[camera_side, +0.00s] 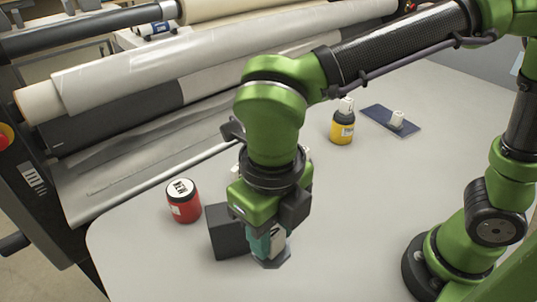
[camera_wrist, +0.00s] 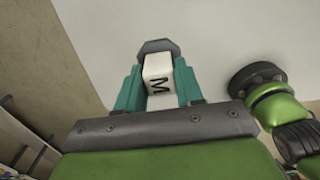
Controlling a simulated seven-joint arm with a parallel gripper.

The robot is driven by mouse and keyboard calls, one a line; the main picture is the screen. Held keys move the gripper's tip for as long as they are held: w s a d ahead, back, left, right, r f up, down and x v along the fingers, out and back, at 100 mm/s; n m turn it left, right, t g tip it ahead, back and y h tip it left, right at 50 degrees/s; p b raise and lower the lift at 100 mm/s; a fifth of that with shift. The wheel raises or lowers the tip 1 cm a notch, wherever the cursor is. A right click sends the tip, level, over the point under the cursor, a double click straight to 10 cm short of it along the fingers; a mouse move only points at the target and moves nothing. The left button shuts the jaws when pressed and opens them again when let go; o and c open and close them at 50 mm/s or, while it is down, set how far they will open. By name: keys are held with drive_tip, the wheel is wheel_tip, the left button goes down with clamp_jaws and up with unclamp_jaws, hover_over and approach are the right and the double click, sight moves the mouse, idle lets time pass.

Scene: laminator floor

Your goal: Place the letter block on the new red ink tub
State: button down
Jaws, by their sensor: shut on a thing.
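A white letter block marked M (camera_wrist: 157,80) sits between the teal fingers of my gripper (camera_wrist: 158,88) in the wrist view. In the side view my gripper (camera_side: 270,245) points down, low over the table, its fingers shut on the block, which is mostly hidden there. A grey hexagonal piece (camera_wrist: 156,46) shows just beyond the block; I cannot tell whether they touch. The red ink tub (camera_side: 184,206) stands upright on the table, left of my gripper in the side view. Its white lid reads NEW, and nothing is on it.
A yellow tub (camera_side: 342,133) with a white block on its top stands farther back. A dark blue pad (camera_side: 378,115) holds another white piece. The laminator's rollers (camera_side: 150,95) line the table's far left side.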

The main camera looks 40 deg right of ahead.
drive_tip(key=w+d+r+m, duration=0.1)
drive_tip(key=w+d+m, duration=0.2)
drive_tip(key=w, duration=0.5)
drive_tip(key=m, duration=0.3)
hover_over(180, 188)
wheel_tip(180, 188, down, 6)
drive_tip(key=shift+f, duration=1.95)
drive_tip(key=shift+f, duration=0.15)
drive_tip(key=c, duration=0.7)
unclamp_jaws()
